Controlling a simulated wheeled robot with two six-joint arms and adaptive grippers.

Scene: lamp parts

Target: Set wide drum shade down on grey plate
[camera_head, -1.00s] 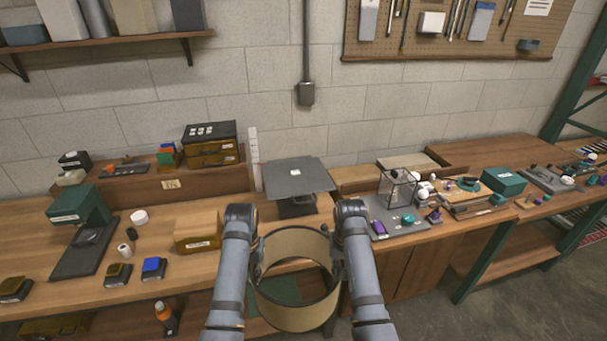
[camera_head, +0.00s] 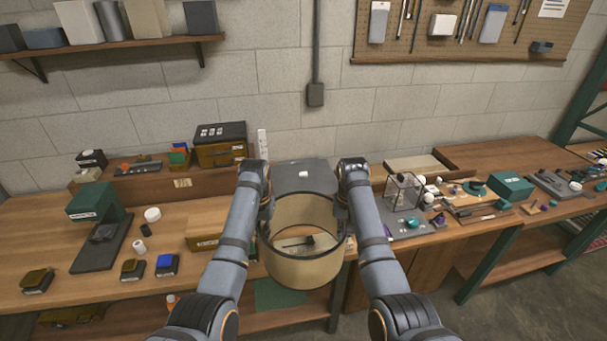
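The wide drum shade (camera_head: 306,272) is a tan open cylinder with a dark rim, held upright between my two arms at the front of the bench. The grey plate (camera_head: 304,174) is behind the shade, partly hidden by it, with a small white item on it. My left gripper (camera_head: 268,222) is at the shade's left side and my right gripper (camera_head: 344,217) is at its right side. Both seem to grip the wall, though the fingertips are largely hidden by the arms.
A green machine (camera_head: 97,202) and a tan box (camera_head: 205,232) stand to the left. A glass case (camera_head: 403,192) and several small parts are to the right. A white upright ruler (camera_head: 262,145) stands behind the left arm. The wall is close behind.

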